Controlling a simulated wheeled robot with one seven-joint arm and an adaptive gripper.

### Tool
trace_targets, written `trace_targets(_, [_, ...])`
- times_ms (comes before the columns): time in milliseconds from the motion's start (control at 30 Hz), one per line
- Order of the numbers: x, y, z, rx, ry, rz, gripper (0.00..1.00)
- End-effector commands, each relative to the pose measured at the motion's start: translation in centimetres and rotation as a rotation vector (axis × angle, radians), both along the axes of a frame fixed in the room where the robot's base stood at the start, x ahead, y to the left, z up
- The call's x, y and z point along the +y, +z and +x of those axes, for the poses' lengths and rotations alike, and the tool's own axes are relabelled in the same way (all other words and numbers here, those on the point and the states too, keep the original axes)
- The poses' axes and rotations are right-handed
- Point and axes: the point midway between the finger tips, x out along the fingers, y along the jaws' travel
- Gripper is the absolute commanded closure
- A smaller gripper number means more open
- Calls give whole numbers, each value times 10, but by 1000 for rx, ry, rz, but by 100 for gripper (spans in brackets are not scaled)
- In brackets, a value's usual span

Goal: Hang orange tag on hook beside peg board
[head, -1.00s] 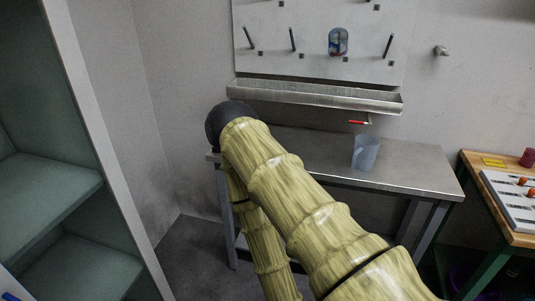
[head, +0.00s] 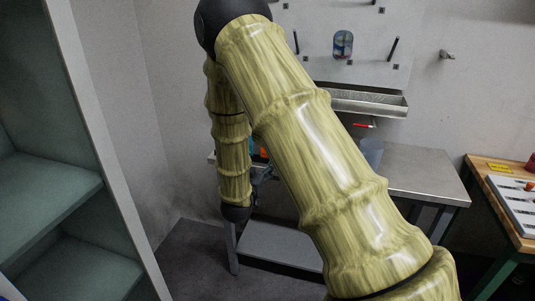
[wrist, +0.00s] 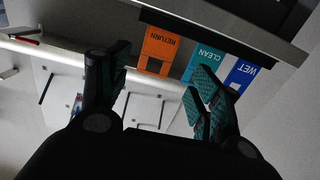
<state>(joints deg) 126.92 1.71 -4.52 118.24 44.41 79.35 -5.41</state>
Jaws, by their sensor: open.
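The orange tag (wrist: 157,50), marked RETURN, hangs from a dark strip in the wrist view, where the scene appears upside down. My gripper (wrist: 155,88) is open and empty, its fingers pointing toward the tags, with the orange tag ahead between them. In the head view my gripper (head: 262,176) is small and partly hidden behind my arm, with a bit of orange just above it. The grey hook (head: 447,55) sticks out of the wall right of the peg board (head: 372,68); nothing hangs on it. My arm covers the board's left part.
A teal CLEAN tag (wrist: 203,68) and a blue WET tag (wrist: 239,74) hang beside the orange one. A metal table (head: 425,170) bears a translucent cup (head: 372,150). A metal trough (head: 365,103) runs below the board. A tall cabinet (head: 50,190) stands left.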

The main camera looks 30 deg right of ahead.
Motion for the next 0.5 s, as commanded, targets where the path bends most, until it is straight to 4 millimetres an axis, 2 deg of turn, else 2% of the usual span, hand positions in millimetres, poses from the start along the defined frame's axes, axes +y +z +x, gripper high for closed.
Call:
trace_targets(33, [-3, 10, 3, -23, -14, -10, 36])
trace_targets(133, [-10, 21, 8, -47, -32, -21, 36])
trace_targets(500, [-44, 22, 38, -48, -32, -21, 36])
